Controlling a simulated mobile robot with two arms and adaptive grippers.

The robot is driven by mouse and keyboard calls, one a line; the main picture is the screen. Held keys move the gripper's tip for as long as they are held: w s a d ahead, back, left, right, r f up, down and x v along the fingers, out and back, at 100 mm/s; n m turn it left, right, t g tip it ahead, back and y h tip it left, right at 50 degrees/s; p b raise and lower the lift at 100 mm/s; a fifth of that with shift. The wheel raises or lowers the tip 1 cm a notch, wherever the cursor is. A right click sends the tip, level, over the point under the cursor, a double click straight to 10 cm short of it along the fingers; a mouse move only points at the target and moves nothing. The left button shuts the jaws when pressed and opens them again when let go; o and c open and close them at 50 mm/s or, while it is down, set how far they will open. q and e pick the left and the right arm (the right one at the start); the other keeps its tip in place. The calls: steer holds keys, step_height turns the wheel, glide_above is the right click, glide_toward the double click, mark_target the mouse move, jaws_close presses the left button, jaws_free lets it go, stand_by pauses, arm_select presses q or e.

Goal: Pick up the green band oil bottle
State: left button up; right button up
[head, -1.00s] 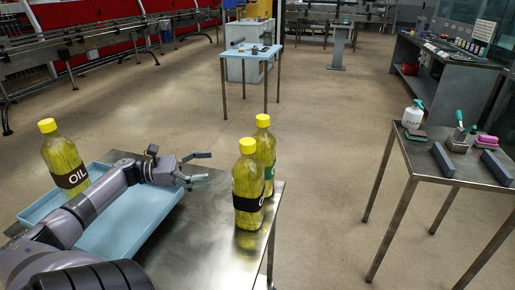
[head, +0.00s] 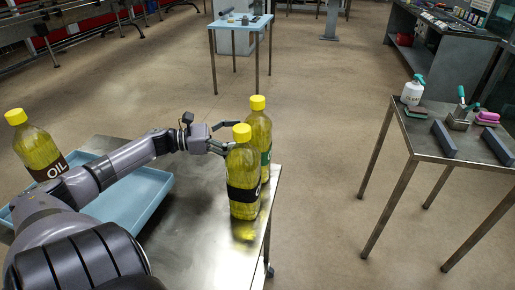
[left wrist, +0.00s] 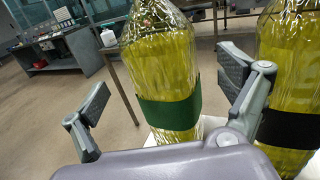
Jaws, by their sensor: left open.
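The green band oil bottle (head: 259,130) is a clear bottle of yellow oil with a yellow cap. It stands upright at the right end of the metal table, behind the black band oil bottle (head: 242,168), which partly hides it. My left gripper (head: 228,137) is open, just left of the two bottles. In the left wrist view, the green band oil bottle (left wrist: 165,65) shows between the spread fingers of the left gripper (left wrist: 168,88). The black band bottle (left wrist: 290,70) is just right of the right finger. I cannot tell whether either finger touches a bottle. My right gripper is out of view.
The metal table (head: 205,225) has a blue tray (head: 145,205) under my left arm. Another oil bottle (head: 38,145) stands at the tray's left end. A side table (head: 425,140) at right holds a white spray bottle (head: 412,93) and tools. Open floor lies between.

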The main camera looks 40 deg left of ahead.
mark_target(257, 132)
arm_select(q)
steer(key=shift+x, duration=2.8)
steer(key=shift+d, duration=0.1)
steer(key=shift+s, duration=0.1)
steer(key=shift+c, duration=0.5)
steer(key=c, duration=1.9)
steer(key=shift+r, duration=0.15)
steer(key=shift+c, duration=0.3)
